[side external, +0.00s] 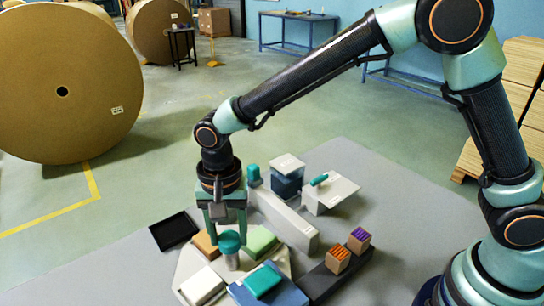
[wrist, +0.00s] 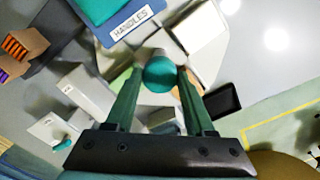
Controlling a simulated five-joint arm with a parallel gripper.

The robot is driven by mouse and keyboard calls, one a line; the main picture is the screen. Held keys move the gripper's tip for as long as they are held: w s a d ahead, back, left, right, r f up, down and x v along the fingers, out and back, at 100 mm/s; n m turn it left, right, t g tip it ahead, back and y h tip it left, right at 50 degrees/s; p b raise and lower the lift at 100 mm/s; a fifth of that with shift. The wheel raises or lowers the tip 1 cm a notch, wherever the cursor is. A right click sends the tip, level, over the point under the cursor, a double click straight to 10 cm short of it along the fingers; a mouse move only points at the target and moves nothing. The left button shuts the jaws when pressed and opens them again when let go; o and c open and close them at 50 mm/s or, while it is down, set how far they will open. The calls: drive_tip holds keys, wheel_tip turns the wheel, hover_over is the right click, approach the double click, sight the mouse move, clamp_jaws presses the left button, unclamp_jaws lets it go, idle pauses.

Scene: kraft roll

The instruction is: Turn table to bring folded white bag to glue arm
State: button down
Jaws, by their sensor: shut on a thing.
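The pale turntable (side external: 185,266) sits low at the front, with a teal-topped knob (side external: 229,242) rising from it. My gripper (side external: 228,228) points down and is shut on this knob, which also shows between the fingers in the wrist view (wrist: 160,75). The folded white bag (side external: 202,285) lies on the turntable at its front left; it shows in the upper right of the wrist view (wrist: 201,30). A tan-orange block (side external: 204,243) and a light green block (side external: 260,243) lie behind the knob. I cannot tell for sure which white fixture is the glue arm.
A blue tray labelled HANDLES (wrist: 134,23) with a teal block (side external: 263,281) stands close in front. A long pale block (side external: 288,222) and a white stand (side external: 332,194) are behind right. A dark base with kraft bags (side external: 337,261) is at right, a black tray (side external: 174,231) at left.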

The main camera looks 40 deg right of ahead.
drive_tip(key=shift+r+n, duration=0.1)
drive_tip(key=shift+n, duration=7.8)
drive_tip(key=shift+c, duration=1.3)
unclamp_jaws()
